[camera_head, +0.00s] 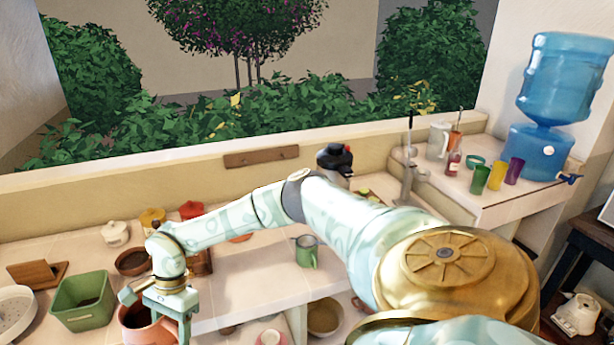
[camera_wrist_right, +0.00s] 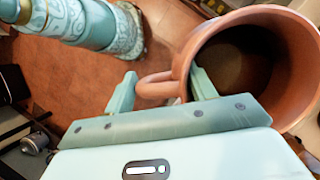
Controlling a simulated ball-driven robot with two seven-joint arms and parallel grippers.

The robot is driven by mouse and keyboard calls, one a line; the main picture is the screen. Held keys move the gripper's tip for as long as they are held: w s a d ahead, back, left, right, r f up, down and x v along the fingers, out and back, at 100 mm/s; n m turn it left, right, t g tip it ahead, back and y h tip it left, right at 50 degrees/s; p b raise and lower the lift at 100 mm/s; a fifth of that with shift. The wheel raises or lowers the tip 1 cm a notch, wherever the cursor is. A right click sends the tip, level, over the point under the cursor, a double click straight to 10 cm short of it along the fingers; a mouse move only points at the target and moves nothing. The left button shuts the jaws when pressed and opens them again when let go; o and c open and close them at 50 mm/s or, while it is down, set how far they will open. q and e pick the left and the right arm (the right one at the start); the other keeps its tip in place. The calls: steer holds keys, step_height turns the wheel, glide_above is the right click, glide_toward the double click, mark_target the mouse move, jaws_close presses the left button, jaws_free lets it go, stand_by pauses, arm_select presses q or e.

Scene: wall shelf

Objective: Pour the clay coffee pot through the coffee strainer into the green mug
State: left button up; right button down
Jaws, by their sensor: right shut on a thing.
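The clay coffee pot (camera_head: 138,331) is a reddish-brown pot at the lower left of the head view. My right gripper (camera_head: 165,312) is shut on its handle. In the right wrist view the fingers (camera_wrist_right: 161,90) sit either side of the pot's loop handle, and the clay pot (camera_wrist_right: 182,50) shows its wide mouth and dark inside. The green mug (camera_head: 307,257) stands upright on the white counter in the middle, apart from the pot. A dark-rimmed piece, seemingly the coffee strainer (camera_head: 305,240), sits at the mug's top. My left gripper is out of view.
A green square container (camera_head: 84,302) and a white dish (camera_head: 14,312) lie left of the pot. Brown, red and yellow pots line the back left. A tap (camera_head: 408,165) stands by the sink. Counter around the mug is fairly clear; its front edge is close.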

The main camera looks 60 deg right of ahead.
steer(key=s+d+f+m+t+h+p, duration=0.1)
steer(key=s+d+m+t+p, duration=0.1)
steer(key=d+m+p, duration=0.4)
steer(key=s+d+f+m+t+h+p, duration=0.1)
steer(key=d+m+p, duration=0.5)
steer(key=d+m, duration=0.6)
steer(key=s+d+t+h, duration=0.1)
steer(key=d+t, duration=0.1)
steer(key=d, duration=0.6)
steer(key=shift+s+d+t+p, duration=0.3)
steer(key=shift+s+d, duration=0.1)
steer(key=shift+a, duration=0.1)
